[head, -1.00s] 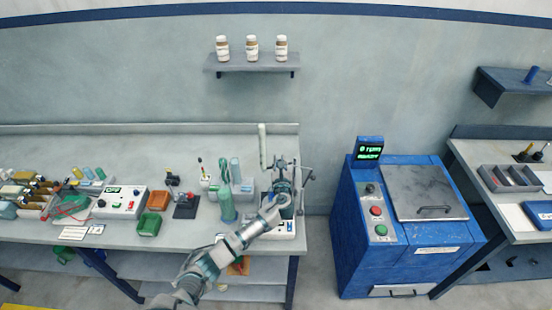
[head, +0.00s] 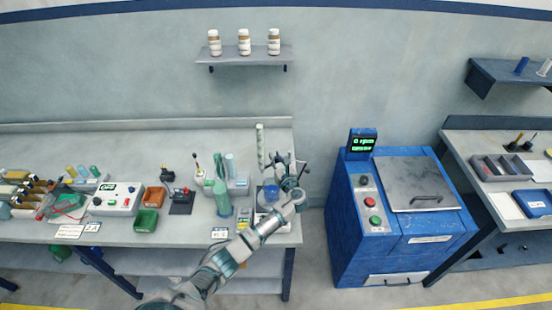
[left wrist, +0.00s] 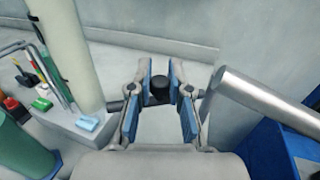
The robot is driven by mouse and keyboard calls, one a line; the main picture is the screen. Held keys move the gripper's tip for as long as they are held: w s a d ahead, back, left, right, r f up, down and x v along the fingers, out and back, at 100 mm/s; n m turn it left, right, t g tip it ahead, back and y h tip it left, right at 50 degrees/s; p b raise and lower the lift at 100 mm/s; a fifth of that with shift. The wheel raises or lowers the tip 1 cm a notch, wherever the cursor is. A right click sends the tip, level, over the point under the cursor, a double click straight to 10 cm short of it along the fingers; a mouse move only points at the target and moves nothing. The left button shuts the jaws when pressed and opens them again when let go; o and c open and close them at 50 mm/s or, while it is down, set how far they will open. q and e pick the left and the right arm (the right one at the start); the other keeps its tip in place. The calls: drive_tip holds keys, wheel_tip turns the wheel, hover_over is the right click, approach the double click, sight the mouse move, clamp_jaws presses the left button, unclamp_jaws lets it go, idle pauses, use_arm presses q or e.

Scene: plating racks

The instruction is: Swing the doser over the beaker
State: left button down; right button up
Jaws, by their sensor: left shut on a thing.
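The doser shows as a tall pale-green tube (head: 260,145) at the right end of the left bench. In the left wrist view the tube (left wrist: 68,45) stands left of my fingers. My left gripper (head: 285,172) is beside the tube, at its lower right. In the left wrist view my left gripper (left wrist: 158,92) is shut on a black knob (left wrist: 158,86) between its blue pads. The beaker (head: 270,192) looks blue and stands low, just left of my wrist, partly hidden by my arm. My right gripper is out of view.
A green cylinder (head: 222,200) stands left of the beaker. A white control box (head: 117,200) and green and orange bins are farther left. A blue machine (head: 345,225) stands right of the bench across a gap. A shelf (head: 245,57) with bottles hangs above.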

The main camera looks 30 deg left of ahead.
use_arm(q)
drive_tip(key=c, duration=1.1)
unclamp_jaws()
drive_tip(key=shift+o, duration=0.2)
drive_tip(key=shift+d, duration=0.1)
drive_tip(key=v, duration=1.2)
